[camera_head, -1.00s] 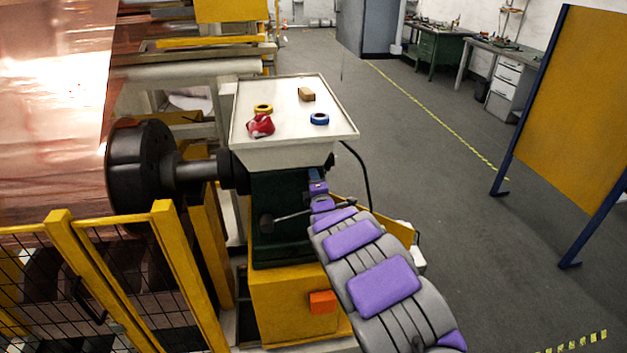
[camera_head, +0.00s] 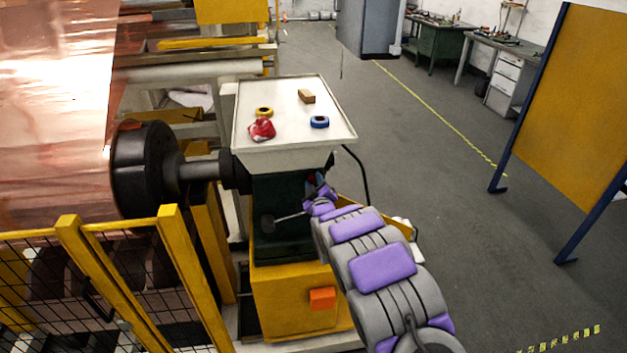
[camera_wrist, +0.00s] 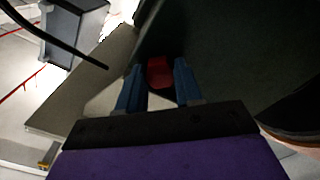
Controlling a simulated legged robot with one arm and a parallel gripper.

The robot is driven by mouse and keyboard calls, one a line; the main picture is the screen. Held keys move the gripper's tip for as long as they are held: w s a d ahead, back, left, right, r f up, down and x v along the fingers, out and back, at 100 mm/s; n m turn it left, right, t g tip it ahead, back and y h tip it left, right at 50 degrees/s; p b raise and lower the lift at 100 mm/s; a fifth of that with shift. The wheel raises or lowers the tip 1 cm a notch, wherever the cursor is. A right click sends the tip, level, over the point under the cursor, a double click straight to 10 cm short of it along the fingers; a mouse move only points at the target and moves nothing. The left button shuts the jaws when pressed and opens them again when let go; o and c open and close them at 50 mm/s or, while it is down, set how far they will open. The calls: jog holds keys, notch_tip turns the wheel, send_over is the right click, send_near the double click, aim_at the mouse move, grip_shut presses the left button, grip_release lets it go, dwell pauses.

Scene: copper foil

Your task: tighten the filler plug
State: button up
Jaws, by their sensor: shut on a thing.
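The filler plug (camera_wrist: 158,72) is a small red piece on the dark green housing (camera_head: 283,205). My gripper (camera_wrist: 159,82) has its two blue fingers on either side of the plug in the wrist view and is shut on it. In the head view my gripper (camera_head: 318,184) is at the right side of the housing, just under the white tray top. The plug is mostly hidden there by my wrist. I cannot tell how far the plug is screwed in.
The white tray (camera_head: 245,140) above holds a red cloth (camera_head: 262,130), yellow tape (camera_head: 264,112), blue tape (camera_head: 319,122) and a brown block (camera_head: 307,96). Yellow mesh fencing (camera_head: 180,270) stands left.

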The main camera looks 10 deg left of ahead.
jog(key=m, duration=0.2)
jog(key=f+m+p, duration=0.1)
jog(key=shift+s+m, duration=0.1)
jog(key=shift+m, duration=0.3)
jog(key=m+p, duration=0.1)
jog(key=m, duration=0.3)
jog(key=shift+m+p, duration=0.3)
jog(key=shift+p, duration=0.1)
jog(key=m, duration=0.3)
jog(key=shift+a, duration=0.1)
jog(key=m, duration=0.4)
jog(key=m+b, duration=0.1)
jog(key=m, duration=0.4)
jog(key=shift+a+r+m+b, duration=0.1)
jog(key=shift+m+b, duration=0.2)
jog(key=shift+b, duration=0.05)
jog(key=m+b, duration=0.3)
jog(key=m, duration=0.2)
jog(key=shift+r+b, duration=0.1)
jog(key=shift+b, duration=0.2)
jog(key=shift+m, duration=0.3)
